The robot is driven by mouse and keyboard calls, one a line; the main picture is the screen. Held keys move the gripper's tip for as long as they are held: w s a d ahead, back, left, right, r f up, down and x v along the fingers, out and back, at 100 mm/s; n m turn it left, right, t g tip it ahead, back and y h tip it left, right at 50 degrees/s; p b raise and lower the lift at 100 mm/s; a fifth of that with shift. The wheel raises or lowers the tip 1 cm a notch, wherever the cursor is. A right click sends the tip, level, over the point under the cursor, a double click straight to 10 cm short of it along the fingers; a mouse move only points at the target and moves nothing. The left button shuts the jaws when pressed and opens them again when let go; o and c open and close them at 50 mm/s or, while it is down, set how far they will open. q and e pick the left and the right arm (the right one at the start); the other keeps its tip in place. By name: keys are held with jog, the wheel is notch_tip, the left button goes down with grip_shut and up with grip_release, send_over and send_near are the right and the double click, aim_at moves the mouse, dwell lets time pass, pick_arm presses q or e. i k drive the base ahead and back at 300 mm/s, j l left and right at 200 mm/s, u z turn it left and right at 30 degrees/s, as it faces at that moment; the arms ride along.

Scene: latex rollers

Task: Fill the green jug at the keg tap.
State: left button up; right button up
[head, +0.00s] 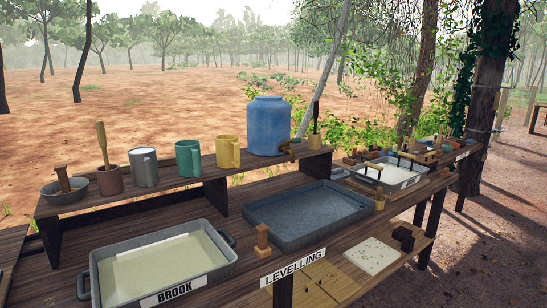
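The green jug (188,158) stands upright on the raised wooden shelf, between a grey mug (144,168) and a yellow mug (228,151). Its inside is too small to make out. The blue keg (267,124) stands at the right part of the same shelf. Its brown tap (288,147) sticks out low on its right front side, near the shelf's front edge. The jug is apart from the tap, with the yellow mug between it and the keg. Neither of my grippers is in view.
A bowl (64,193) and a brown pot (110,181) stand at the shelf's left end. Below are the BROOK tray (225,248) of pale liquid, a dark empty-looking tray (307,213) and a small wooden stamp (262,241). Another white-filled tray (391,173) stands right.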

aim_at(286, 142)
jog(key=i+l, duration=0.15)
jog(key=l, duration=0.2)
jog(key=i+l+u, duration=0.1)
jog(key=l, duration=0.2)
jog(key=i+l, duration=0.15)
jog(key=l, duration=0.2)
jog(key=i+u, duration=0.1)
jog(key=u, duration=0.55)
